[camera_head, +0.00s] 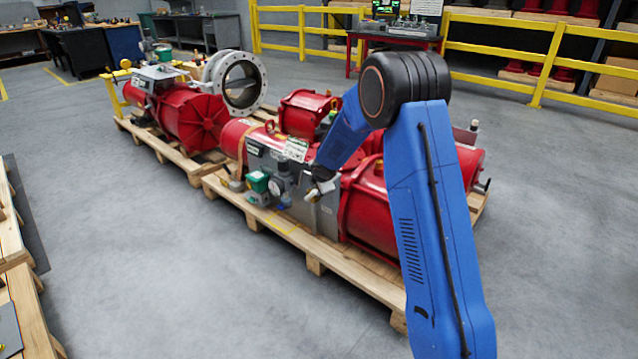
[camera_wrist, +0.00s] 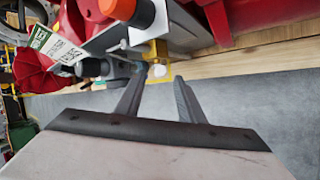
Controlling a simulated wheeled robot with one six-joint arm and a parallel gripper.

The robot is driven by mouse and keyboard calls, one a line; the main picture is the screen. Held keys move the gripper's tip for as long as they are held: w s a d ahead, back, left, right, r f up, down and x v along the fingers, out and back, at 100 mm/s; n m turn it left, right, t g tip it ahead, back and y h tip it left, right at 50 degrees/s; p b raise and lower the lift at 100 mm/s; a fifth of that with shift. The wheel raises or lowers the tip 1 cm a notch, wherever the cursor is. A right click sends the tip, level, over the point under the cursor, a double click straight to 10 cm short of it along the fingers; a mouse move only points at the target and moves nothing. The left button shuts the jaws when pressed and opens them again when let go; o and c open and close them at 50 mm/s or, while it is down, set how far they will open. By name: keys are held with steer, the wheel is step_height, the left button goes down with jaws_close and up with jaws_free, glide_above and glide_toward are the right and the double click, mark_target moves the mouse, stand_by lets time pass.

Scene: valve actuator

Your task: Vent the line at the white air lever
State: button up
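In the wrist view, my gripper (camera_wrist: 161,78) is open, with its two dark fingers apart and nothing clasped. A small white piece, apparently the white air lever (camera_wrist: 158,71), shows at the gap between the fingertips, just below a brass-yellow fitting (camera_wrist: 157,50). I cannot tell whether the fingers reach around it or stop short. In the head view, my gripper (camera_head: 319,188) is at the front face of the red valve actuator (camera_head: 370,205), beside its grey panel. The lever cannot be made out there.
The actuator lies on a wooden pallet (camera_head: 311,245). A green-topped device (camera_head: 257,182) is left of my gripper. Another red actuator (camera_head: 190,120) stands behind left. The floor in front is clear.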

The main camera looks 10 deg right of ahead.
steer(key=v, duration=0.6)
steer(key=shift+r, duration=0.1)
steer(key=shift+c, duration=0.3)
